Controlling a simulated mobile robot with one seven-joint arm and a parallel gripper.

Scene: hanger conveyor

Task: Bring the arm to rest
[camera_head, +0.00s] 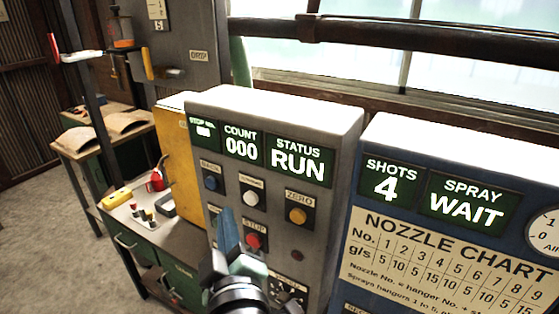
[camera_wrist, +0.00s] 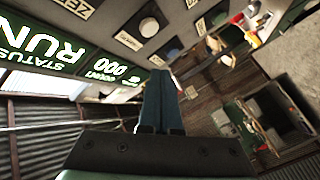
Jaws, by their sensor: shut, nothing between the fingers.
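My gripper (camera_head: 228,232) is in front of the grey control panel (camera_head: 335,118) in the head view, with its blue fingers pointing up toward the buttons. The fingers are together and hold nothing. In the wrist view the gripper (camera_wrist: 158,80) points toward the tilted panel, and its fingers also look closed. The panel's displays read COUNT 000 and STATUS RUN. A red button (camera_head: 253,241) labelled STOP is just right of the fingers in the head view. I cannot tell whether the fingers touch the panel.
A blue panel (camera_head: 349,240) with SHOTS 4, SPRAY WAIT and a nozzle chart stands at the right. A green workbench (camera_head: 135,245) with a yellow item (camera_head: 117,197) is at the left. Open floor (camera_head: 45,235) lies further left. A dark pipe (camera_head: 450,37) runs across the top.

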